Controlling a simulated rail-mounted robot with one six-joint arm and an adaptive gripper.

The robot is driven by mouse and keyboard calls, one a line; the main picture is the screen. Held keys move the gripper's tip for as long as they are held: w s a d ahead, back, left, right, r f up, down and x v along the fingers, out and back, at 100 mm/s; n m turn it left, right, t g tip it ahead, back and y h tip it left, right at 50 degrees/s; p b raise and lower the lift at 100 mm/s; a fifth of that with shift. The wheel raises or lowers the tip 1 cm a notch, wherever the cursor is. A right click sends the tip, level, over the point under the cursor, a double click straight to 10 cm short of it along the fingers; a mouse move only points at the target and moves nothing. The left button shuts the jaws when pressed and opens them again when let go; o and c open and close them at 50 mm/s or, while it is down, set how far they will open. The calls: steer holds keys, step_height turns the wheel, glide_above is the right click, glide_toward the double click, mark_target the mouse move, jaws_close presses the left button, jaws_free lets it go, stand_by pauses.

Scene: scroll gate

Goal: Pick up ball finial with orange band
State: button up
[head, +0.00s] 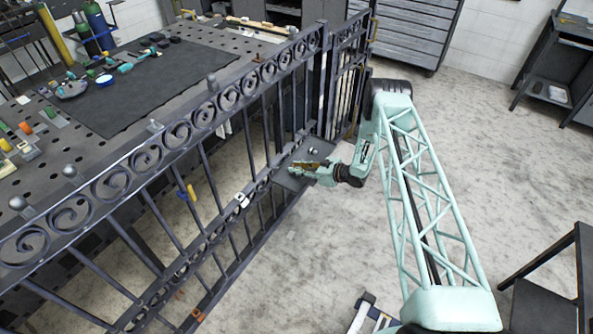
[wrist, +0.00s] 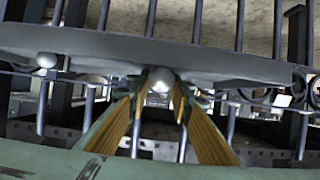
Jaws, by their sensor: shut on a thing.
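My gripper (head: 293,165) reaches left from the arm to a small dark shelf (head: 292,182) beside the scroll gate (head: 140,170). In the wrist view its two fingers (wrist: 161,95), with yellow-orange inner faces, close on a grey ball finial (wrist: 161,79) at the edge of a grey plate. I cannot make out an orange band on this finial; its lower part is hidden between the fingers. A second grey ball (wrist: 47,60) sits apart at the left in the wrist view. In the head view a pale ball (head: 313,152) stands on the shelf near my gripper.
The gate runs diagonally across the left, with upright bars close to my gripper. Behind it a perforated worktable (head: 60,135) holds a dark mat (head: 130,85) and small tools. A black stand (head: 545,290) is at lower right. The floor at right is largely clear.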

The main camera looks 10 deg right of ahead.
steer(key=shift+r, duration=0.2)
steer(key=shift+c, duration=0.2)
steer(key=shift+r, duration=0.8)
steer(key=shift+r+p, duration=0.3)
steer(key=shift+r, duration=0.6)
steer(key=s+d+r+p, duration=0.1)
steer(key=s, duration=1.5)
steer(key=shift+d+r, duration=0.15)
steer(key=shift+d, duration=0.05)
steer(key=shift+w+d, duration=0.1)
